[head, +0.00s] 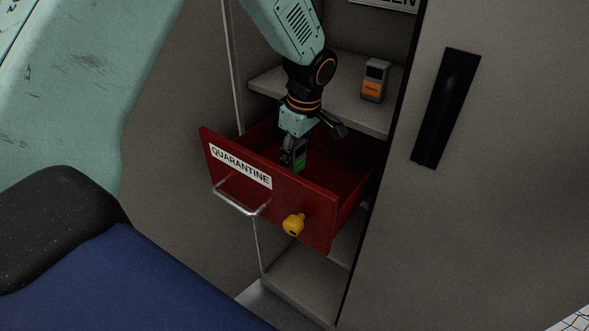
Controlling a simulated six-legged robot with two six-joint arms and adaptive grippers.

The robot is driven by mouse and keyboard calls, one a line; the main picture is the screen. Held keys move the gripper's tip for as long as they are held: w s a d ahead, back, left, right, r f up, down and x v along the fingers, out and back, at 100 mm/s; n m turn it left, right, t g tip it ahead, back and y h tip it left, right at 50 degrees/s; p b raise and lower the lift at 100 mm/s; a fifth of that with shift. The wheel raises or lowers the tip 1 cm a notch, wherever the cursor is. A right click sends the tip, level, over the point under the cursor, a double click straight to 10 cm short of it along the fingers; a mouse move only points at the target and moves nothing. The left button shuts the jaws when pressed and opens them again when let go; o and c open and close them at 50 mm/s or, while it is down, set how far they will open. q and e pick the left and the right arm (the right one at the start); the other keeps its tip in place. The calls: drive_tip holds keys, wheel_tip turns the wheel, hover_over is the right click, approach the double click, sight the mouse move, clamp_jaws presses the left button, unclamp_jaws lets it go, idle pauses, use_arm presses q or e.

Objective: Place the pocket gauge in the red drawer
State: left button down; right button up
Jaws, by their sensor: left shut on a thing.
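The red drawer (321,208) is pulled open from the cabinet. Its front has a white QUARANTINE label, a metal bar handle and a yellow knob. My left gripper (293,159) points down into the drawer, just behind the front panel. It is shut on a small device with a green face, which I take to be the pocket gauge (300,160). The gauge's lower part is hidden by the drawer front, so I cannot tell whether it touches the drawer floor. My right gripper is not in view.
A similar grey device with an orange label (374,81) stands on the shelf (345,107) above the drawer. A grey door with a black handle (446,108) is at the right. A lower shelf (305,282) is empty where visible. The drawer's right side is clear.

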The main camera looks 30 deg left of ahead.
sight(296, 168)
use_arm(q)
drive_tip(key=shift+d+f, duration=0.25)
drive_tip(key=shift+f, duration=0.2)
wheel_tip(296, 168, down, 2)
drive_tip(key=shift+a+f, duration=0.1)
drive_tip(key=shift+f, duration=0.15)
drive_tip(key=shift+w+a+f, duration=0.1)
drive_tip(key=shift+f, duration=0.25)
drive_tip(key=shift+f+b, duration=0.1)
drive_tip(key=shift+b, duration=0.25)
drive_tip(key=c, duration=0.7)
unclamp_jaws()
drive_tip(key=shift+f, duration=0.1)
drive_tip(key=shift+c, duration=0.2)
drive_tip(key=shift+r, duration=0.2)
